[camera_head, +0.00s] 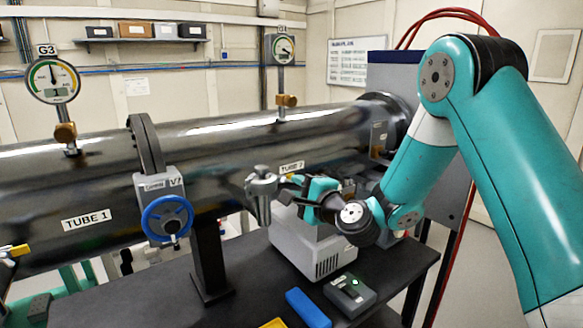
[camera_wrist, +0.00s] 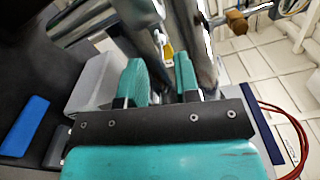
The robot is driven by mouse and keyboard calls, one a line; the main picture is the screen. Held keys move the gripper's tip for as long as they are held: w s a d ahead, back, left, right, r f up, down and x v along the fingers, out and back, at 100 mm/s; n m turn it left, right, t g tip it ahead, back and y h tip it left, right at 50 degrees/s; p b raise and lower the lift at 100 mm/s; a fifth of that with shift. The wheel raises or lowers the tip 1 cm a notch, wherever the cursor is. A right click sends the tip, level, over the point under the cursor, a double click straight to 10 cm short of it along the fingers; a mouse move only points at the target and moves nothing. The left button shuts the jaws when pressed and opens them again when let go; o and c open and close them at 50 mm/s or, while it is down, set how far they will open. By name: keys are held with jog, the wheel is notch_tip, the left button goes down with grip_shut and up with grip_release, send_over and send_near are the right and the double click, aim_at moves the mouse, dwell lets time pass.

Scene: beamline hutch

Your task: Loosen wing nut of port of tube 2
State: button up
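Tube 2 (camera_head: 300,125) is the dark tube at the right, with its white "TUBE 2" label (camera_head: 292,168). A grey metal port (camera_head: 262,190) stands out from its near side below the label. A small yellow piece, possibly the wing nut (camera_wrist: 169,50), shows in the wrist view just past the fingertips. My gripper (camera_wrist: 160,64) has its two green fingers apart, with a gap between them. In the head view my gripper (camera_head: 303,190) is at the right side of the port. Contact with the yellow piece cannot be told.
A grey-white box (camera_head: 315,248) sits below my gripper. A blue block (camera_head: 308,308) and a grey device (camera_head: 350,293) lie on the dark table.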

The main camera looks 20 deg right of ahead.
aim_at(286, 181)
jog(key=shift+p+x, duration=0.65)
jog(key=shift+x, duration=0.65)
jog(key=shift+c, duration=0.3)
grip_shut()
jog(key=shift+a, duration=0.1)
